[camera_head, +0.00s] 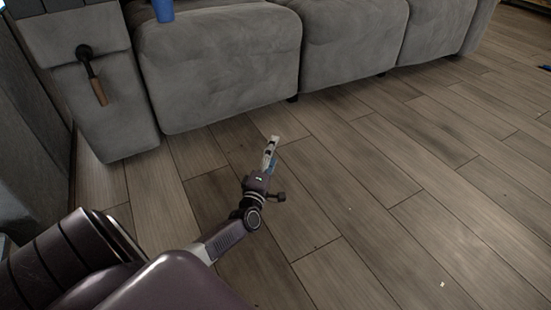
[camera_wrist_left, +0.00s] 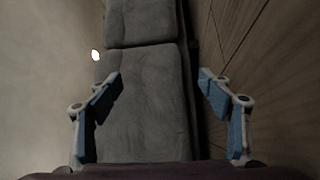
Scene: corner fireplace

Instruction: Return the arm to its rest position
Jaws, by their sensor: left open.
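My left arm reaches in from the lower left in the head view, and its gripper (camera_head: 271,150) is held out in front of the grey sofa, with the wood floor behind it. In the left wrist view the two blue-padded fingers of the left gripper (camera_wrist_left: 160,80) stand wide apart. Nothing is between the pads; the sofa shows beyond them. My right gripper is in neither view.
A grey sofa (camera_head: 220,70) runs along the back. A blue object (camera_head: 163,10) stands on it, cut off by the top edge. A dark tool with a wooden handle (camera_head: 98,90) lies against the sofa's left arm. The wood floor (camera_head: 380,200) at the right is mostly clear.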

